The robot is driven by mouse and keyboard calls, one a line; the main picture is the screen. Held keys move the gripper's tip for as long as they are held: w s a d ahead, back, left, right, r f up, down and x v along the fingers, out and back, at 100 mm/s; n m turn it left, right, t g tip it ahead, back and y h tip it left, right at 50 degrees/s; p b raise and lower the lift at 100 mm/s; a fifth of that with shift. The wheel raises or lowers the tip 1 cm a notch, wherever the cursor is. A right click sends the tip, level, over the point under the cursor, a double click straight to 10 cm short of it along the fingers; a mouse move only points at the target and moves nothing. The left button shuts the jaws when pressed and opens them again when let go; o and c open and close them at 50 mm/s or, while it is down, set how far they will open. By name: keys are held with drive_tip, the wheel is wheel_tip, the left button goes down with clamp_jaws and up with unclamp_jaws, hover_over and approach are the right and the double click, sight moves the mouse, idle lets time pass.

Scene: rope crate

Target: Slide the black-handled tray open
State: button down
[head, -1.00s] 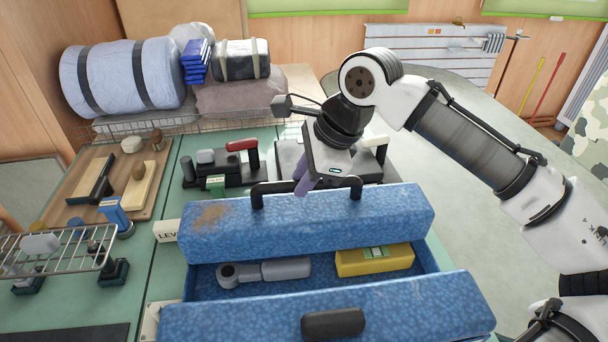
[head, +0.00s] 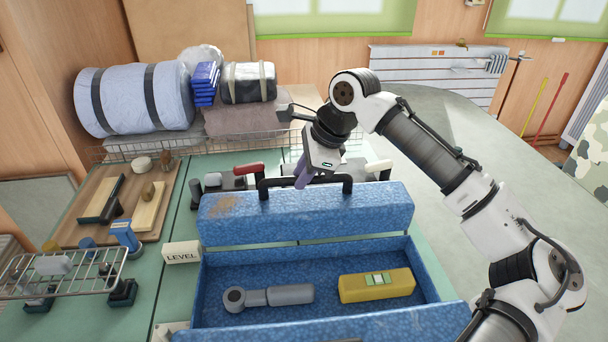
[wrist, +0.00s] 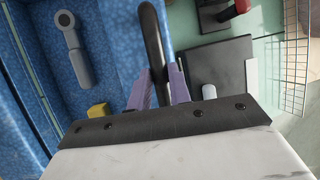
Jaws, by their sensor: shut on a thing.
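The blue tray (head: 330,213) with the black arched handle (head: 264,188) sits across the rear of the blue box (head: 430,272). The front part of the box is uncovered, showing a grey tool and a yellow level inside. My gripper (head: 302,178) is at the handle's top bar, near its middle. In the wrist view the purple fingers of my gripper (wrist: 161,88) sit on either side of the black handle (wrist: 153,38), shut on it. The fingertips are partly hidden by the handle and the gripper body.
A white block marked LEVEL (head: 182,252) stands left of the box. A wire rack (head: 60,277) and a wooden board (head: 150,210) are farther left. A red-handled tool (head: 247,169) is behind the tray. Green tabletop right of the box is clear.

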drive_tip(key=c, duration=1.3)
unclamp_jaws()
drive_tip(key=b+v, duration=0.2)
drive_tip(key=v, duration=1.2)
drive_tip(key=shift+f, duration=0.1)
